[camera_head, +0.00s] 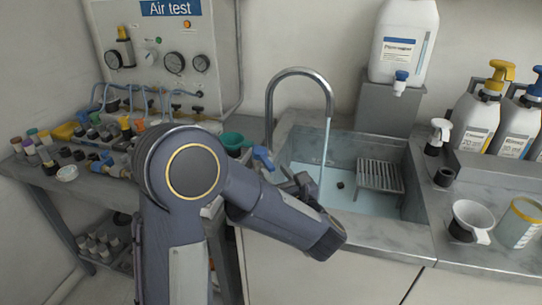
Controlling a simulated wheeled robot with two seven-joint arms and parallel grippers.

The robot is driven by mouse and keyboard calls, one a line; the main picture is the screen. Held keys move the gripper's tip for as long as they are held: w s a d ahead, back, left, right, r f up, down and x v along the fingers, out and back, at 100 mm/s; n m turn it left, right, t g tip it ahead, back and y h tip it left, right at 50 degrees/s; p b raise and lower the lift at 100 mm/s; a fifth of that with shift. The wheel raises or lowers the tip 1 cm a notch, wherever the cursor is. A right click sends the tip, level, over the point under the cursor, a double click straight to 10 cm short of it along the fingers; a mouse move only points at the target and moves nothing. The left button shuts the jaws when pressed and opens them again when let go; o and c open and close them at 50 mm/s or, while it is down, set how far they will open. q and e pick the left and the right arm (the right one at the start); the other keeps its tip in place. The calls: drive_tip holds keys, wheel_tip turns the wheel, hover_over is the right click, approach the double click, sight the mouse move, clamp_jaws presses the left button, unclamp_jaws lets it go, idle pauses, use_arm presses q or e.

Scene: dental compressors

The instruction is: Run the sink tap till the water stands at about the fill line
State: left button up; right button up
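The sink tap (301,72) is a tall curved metal spout at the back left of the sink. A thin stream of water (326,150) runs from it into the basin. The sink (318,147) is a grey rectangular basin with pale blue water (370,203) low in it; I cannot make out a fill line. A blue lever (263,157) is left of the tap's base. My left gripper (306,186) is at the sink's front left edge, right of the lever and partly hidden by my arm; its opening is unclear. My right gripper is out of view.
A slatted rack (379,176) sits in the sink's right side. A white jug (404,42) stands on a grey block behind. Pump bottles (482,110), a white cup (472,220) and a yellow-rimmed beaker (519,223) stand right. A cluttered bench (95,185) is left.

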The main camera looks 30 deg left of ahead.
sight(263, 156)
use_arm(q)
drive_tip(key=p+x, duration=0.1)
drive_tip(key=x, duration=0.5)
drive_tip(key=shift+w+a, duration=0.2)
drive_tip(key=shift+a, duration=0.1)
